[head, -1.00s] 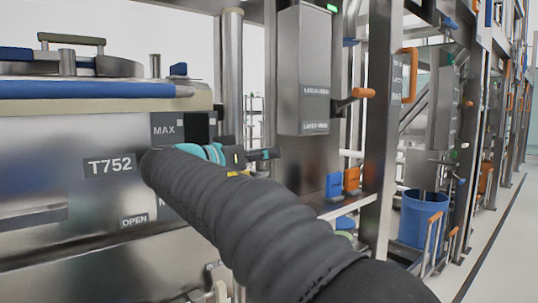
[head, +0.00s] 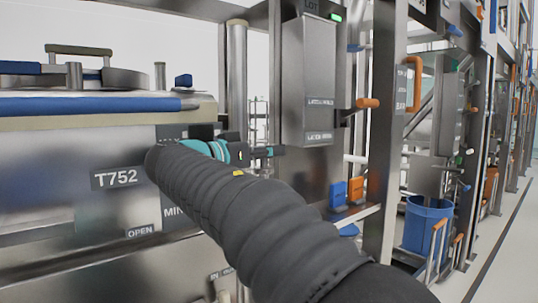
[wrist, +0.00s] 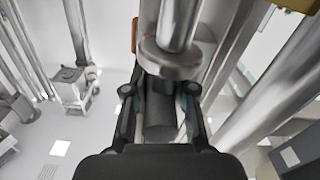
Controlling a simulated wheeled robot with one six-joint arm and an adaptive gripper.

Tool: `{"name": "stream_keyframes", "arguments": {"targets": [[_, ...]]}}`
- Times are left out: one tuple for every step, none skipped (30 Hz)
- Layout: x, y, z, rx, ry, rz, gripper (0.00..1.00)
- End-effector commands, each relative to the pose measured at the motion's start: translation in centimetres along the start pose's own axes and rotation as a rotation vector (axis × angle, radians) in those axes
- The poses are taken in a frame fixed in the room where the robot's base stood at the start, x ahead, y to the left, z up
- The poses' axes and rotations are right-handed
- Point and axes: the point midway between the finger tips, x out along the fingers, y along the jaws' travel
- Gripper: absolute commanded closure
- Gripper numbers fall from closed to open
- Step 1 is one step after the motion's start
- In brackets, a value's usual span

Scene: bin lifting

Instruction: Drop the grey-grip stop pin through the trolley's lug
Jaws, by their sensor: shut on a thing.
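My gripper (wrist: 159,100) shows in the wrist view with its two fingers on either side of a dark grey cylinder, which looks like the grip of the stop pin (wrist: 160,122). The gripper is shut on it. A bright steel rod with a wide collar (wrist: 172,62) lies just beyond the fingertips; I cannot tell whether it is part of the pin or a separate post. In the head view my gripper (head: 266,152) is small and dark beyond a teal wrist band, in front of the steel frame; the pin is not clear there. I cannot make out the trolley's lug.
A steel vat marked T752 (head: 70,185) with a blue bar stands close on the left. A grey box (head: 306,85) with an orange handle (head: 367,103) hangs on the frame. A blue bucket (head: 425,225) stands at right. Open floor (head: 500,250) runs along the right.

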Motion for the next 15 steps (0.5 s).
{"name": "stream_keyframes", "arguments": {"targets": [[0.0,0.1,-0.4,0.001,0.000,0.000,1.00],[0.0,0.1,-0.5,0.000,0.000,0.000,1.00],[0.0,0.1,-0.7,0.000,0.000,0.000,1.00],[0.0,0.2,-0.8,0.000,0.000,0.000,1.00],[0.0,0.2,-0.9,0.001,0.000,0.000,1.00],[0.0,0.2,-1.1,0.001,0.000,0.000,1.00],[0.0,0.2,-1.2,0.001,0.000,0.000,1.00],[0.0,0.3,-1.4,0.001,0.000,0.000,1.00],[0.0,0.3,-1.6,0.001,0.000,0.000,1.00],[0.0,0.3,-1.7,0.001,0.000,0.000,1.00],[0.0,0.4,-1.8,0.001,0.000,0.000,1.00],[0.0,0.4,-2.0,0.002,0.000,0.000,1.00],[0.0,0.4,-2.1,0.002,0.000,0.000,1.00],[0.0,0.4,-2.2,0.002,0.000,0.000,1.00],[0.0,0.5,-2.4,0.001,0.000,0.000,1.00]]}}
